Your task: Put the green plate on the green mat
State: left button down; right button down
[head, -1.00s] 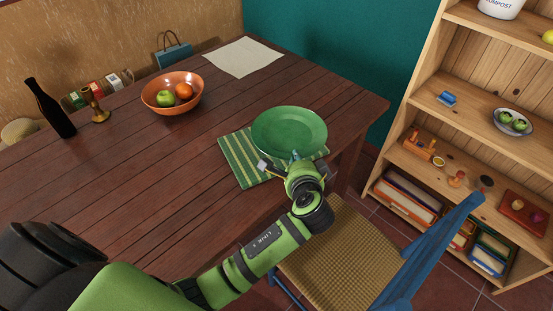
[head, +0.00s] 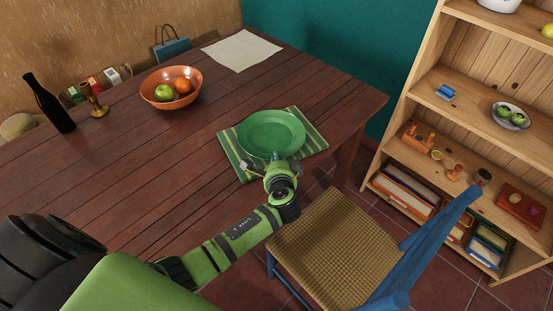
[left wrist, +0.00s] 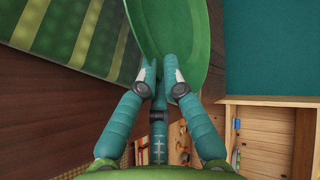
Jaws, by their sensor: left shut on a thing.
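The green plate (head: 271,133) is over the middle of the green striped mat (head: 310,140) near the table's right end. My left gripper (head: 279,161) is at the plate's near edge. In the left wrist view its fingers (left wrist: 163,75) are shut on the plate's rim (left wrist: 188,30), and the mat (left wrist: 75,30) lies at upper left. I cannot tell whether the plate's underside touches the mat. My right gripper is not in view.
An orange bowl (head: 171,101) with fruit, a candlestick (head: 95,103) and a dark bottle (head: 50,106) stand farther left on the table. A cream cloth (head: 241,51) lies at the back. A blue chair (head: 335,240) stands in front, and a wooden shelf (head: 395,150) at right.

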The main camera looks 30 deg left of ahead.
pick_arm(q)
jog(key=c, duration=1.7)
grip_release()
jog(key=shift+f, duration=0.1)
jog(key=shift+o, duration=0.2)
jog(key=shift+s+r, duration=0.1)
jog(key=shift+r, duration=0.1)
jog(key=v, duration=1.2)
